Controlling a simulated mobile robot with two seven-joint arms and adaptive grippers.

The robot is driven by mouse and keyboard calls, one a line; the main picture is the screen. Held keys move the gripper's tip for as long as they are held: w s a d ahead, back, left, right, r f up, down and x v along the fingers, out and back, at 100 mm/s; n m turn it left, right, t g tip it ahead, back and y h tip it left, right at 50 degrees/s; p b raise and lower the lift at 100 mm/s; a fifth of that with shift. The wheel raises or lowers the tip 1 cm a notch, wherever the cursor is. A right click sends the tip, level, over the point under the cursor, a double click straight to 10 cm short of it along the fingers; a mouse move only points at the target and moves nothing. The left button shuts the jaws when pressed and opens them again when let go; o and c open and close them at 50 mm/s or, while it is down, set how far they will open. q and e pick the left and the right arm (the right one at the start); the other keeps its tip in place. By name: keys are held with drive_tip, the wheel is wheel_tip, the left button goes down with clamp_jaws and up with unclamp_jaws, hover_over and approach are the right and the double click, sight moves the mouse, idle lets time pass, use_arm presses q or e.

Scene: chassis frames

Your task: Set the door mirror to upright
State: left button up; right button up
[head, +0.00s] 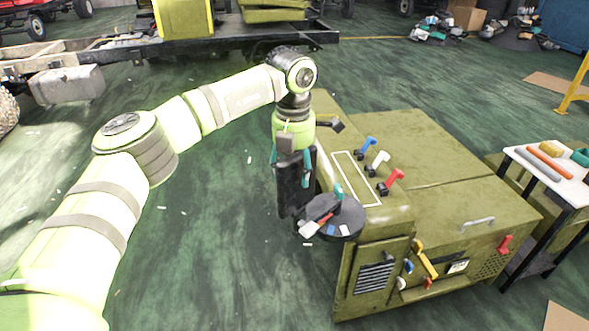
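My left gripper (291,168) points down beside the near left edge of the olive-green cabin-like body (440,160). Its teal fingers are spread apart. A tall dark rectangular panel (296,195) shows just below and behind the fingers; it may be the door mirror, but I cannot tell for sure. I cannot tell whether the fingers touch it. A small black piece on a short stalk (337,125) sticks out at the body's upper left edge, right of the gripper. The gripper hides part of the panel's top. My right gripper is not in view.
A round black tray (345,225) with several small tools stands close to the panel. Blue, white and red levers (383,165) stand on the body's top. A white table (560,180) with coloured tools is at the right. The green floor at left is mostly clear.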

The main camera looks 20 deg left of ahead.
use_arm(q)
drive_tip(key=shift+r, duration=0.3)
wheel_tip(320, 180, up, 11)
drive_tip(key=shift+r, duration=0.2)
idle(0.6)
